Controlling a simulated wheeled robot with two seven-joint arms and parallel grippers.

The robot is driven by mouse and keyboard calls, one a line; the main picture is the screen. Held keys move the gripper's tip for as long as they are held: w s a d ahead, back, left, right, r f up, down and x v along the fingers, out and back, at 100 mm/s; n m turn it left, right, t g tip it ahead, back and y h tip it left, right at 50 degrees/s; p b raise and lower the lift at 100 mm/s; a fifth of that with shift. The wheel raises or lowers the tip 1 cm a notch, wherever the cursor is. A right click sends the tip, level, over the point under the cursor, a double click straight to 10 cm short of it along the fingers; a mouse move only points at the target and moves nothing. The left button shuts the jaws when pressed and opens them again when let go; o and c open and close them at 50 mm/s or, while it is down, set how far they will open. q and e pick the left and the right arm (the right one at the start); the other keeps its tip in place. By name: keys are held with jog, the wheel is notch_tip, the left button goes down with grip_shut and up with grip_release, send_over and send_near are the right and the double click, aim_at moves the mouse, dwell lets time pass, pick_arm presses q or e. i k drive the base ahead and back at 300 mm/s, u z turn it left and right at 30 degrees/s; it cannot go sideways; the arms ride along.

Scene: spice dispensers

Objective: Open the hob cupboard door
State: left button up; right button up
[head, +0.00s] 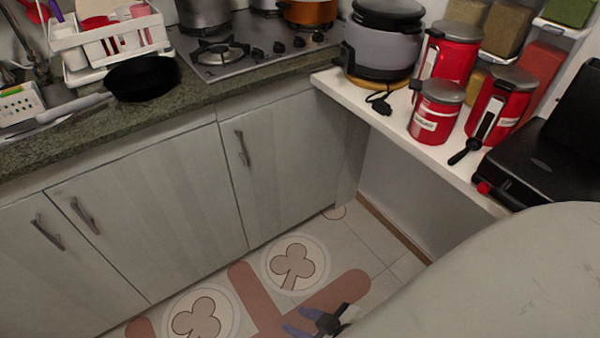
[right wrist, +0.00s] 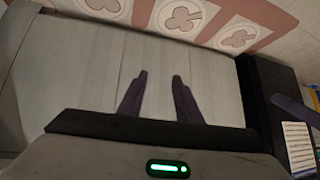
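The hob cupboard door (head: 285,160) is a pale grey panel below the hob, and it sits flush with the cupboard front. Its upright metal handle (head: 242,148) is near the door's upper left edge. My right gripper (head: 299,322) is low at the bottom of the head view, over the floor and apart from the door and handle. In the right wrist view, its two dark purple fingers (right wrist: 158,85) are spread with nothing between them. Pale grey panels show behind them, but I cannot tell which doors these are. My left gripper is in neither view.
The hob (head: 255,52) with pots is on the green countertop (head: 100,125). A white counter (head: 385,120) at right holds a cooker (head: 380,50), red canisters (head: 437,112) and a black appliance (head: 535,160). The tiled floor (head: 345,245) before the door is clear.

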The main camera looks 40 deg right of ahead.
aim_at(284, 156)
jog(key=k, duration=0.65)
jog(key=u, duration=0.25)
jog(key=i, duration=1.65)
jog(key=z, duration=0.9)
